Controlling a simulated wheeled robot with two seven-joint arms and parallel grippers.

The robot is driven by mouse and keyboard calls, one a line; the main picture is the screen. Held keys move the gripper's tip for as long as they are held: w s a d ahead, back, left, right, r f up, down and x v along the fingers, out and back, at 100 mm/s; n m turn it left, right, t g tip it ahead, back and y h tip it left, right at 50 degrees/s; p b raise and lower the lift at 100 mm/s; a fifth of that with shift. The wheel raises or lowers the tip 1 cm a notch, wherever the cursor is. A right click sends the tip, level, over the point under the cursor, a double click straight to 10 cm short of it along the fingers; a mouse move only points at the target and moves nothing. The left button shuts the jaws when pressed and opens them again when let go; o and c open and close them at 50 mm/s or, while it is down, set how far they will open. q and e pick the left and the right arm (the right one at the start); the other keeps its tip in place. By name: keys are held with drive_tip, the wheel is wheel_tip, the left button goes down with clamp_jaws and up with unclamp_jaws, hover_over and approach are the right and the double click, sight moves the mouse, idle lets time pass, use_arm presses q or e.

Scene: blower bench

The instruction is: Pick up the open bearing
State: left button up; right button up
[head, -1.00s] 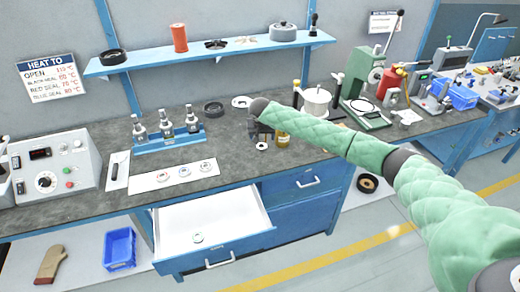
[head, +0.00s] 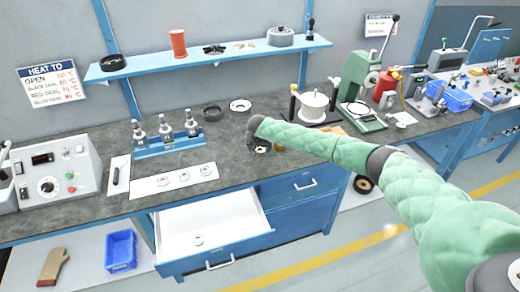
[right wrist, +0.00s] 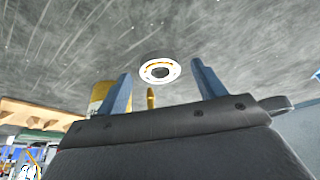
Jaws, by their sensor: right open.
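The open bearing (right wrist: 160,70), a pale ring with a brass-coloured cage showing, lies flat on the grey bench top in the right wrist view. It also shows beside my right gripper in the head view (head: 262,150). My right gripper (right wrist: 161,82) is open and empty, its two blue fingers on either side of the bearing in the picture. A gap to the bearing seems to remain, but I cannot tell its size. In the head view the fingers are hidden by the dark wrist. My left gripper is not in view.
An amber jar (right wrist: 101,96) stands close by the left finger. A white strip (head: 146,188) with several bearings lies to the left, behind an open drawer (head: 232,222). A blue stand (head: 170,149) and a pot (head: 313,103) stand farther back.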

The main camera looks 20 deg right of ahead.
drive_tip(key=shift+w+d+f, duration=0.1)
drive_tip(key=shift+w+f, duration=0.05)
drive_tip(key=shift+f, duration=0.2)
drive_tip(key=c, duration=1.1)
drive_tip(key=shift+d+r, duration=0.1)
drive_tip(key=shift+r, duration=0.05)
